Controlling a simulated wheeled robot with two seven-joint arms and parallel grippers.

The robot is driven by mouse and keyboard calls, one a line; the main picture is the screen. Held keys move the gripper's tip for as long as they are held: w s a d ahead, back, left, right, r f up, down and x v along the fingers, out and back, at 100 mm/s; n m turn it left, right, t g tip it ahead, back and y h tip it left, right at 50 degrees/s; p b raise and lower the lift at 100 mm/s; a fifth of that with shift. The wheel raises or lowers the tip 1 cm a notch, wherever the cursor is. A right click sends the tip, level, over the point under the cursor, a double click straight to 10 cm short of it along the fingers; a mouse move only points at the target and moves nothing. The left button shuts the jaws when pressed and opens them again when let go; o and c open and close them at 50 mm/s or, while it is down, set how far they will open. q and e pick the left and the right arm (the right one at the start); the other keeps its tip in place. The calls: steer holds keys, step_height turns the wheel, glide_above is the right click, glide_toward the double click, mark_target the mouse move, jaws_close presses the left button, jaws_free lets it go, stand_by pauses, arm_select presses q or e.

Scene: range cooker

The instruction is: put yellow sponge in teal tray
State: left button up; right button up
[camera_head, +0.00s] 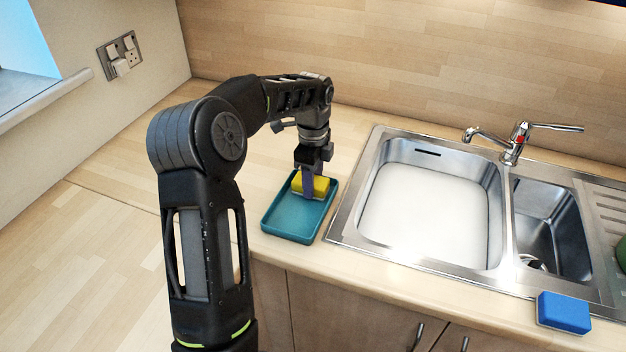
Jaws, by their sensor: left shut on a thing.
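The teal tray (286,226) lies on the wooden worktop, just left of the sink. The yellow sponge (319,187) is at the far part of the tray, within its outline in the head view. My left gripper (308,190) points down over the tray and is shut on the sponge. The fingers hide part of the sponge, and I cannot tell whether it touches the tray floor. My right gripper is not in view.
A steel sink (430,215) with two basins and a tap (515,142) is right of the tray. A blue sponge (564,312) sits at the sink's front right edge. A green item (621,254) shows at the right edge. The worktop at left is clear.

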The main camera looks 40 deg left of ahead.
arm_select(q)
steer(key=o, duration=1.2)
step_height(320, 180, up, 6)
steer(key=shift+w+r, duration=0.1)
step_height(320, 180, up, 6)
steer(key=p, duration=0.3)
steer(key=shift+o, duration=0.3)
